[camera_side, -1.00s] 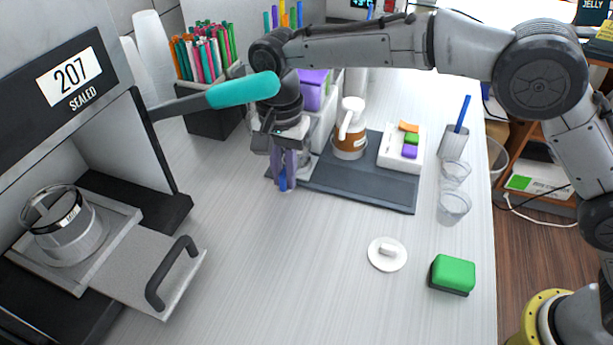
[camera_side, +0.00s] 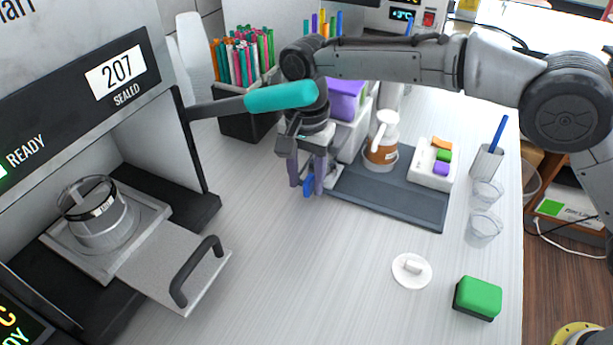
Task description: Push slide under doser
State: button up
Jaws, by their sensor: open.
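The cup sealer's slide (camera_side: 172,262) is a light grey plate with a black handle (camera_side: 195,270), pulled out toward the front right. A clear cup (camera_side: 101,215) stands upright in the slide's holder at the machine's opening. The sealer's lever has a teal grip (camera_side: 281,96) that reaches out to the right, level or nearly so. The doser cannot be told for certain; a white and brown pump bottle (camera_side: 381,142) stands on the dark mat. My gripper (camera_side: 308,192) points down, open and empty, over the table right of the sealer, apart from the slide handle.
A black pen box (camera_side: 250,125) stands behind the lever. A dark mat (camera_side: 400,202) bears a tray of coloured blocks (camera_side: 431,165). Clear cups (camera_side: 485,228), a white lid (camera_side: 411,270) and a green sponge (camera_side: 478,298) are at right. The table between slide and lid is clear.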

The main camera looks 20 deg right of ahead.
jog(key=shift+s+d, duration=0.1)
jog(key=s+d, duration=1.2)
jog(key=shift+s+d, duration=0.35)
jog(key=shift+d, duration=0.05)
notch_tip(320, 180, up, 14)
jog(key=s+d+r+m+t, duration=0.1)
jog(key=d+r, duration=0.2)
jog(key=d, duration=0.4)
jog(key=shift+s+r+m, duration=0.25)
jog(key=shift+r+m, duration=0.05)
jog(key=shift+r, duration=0.05)
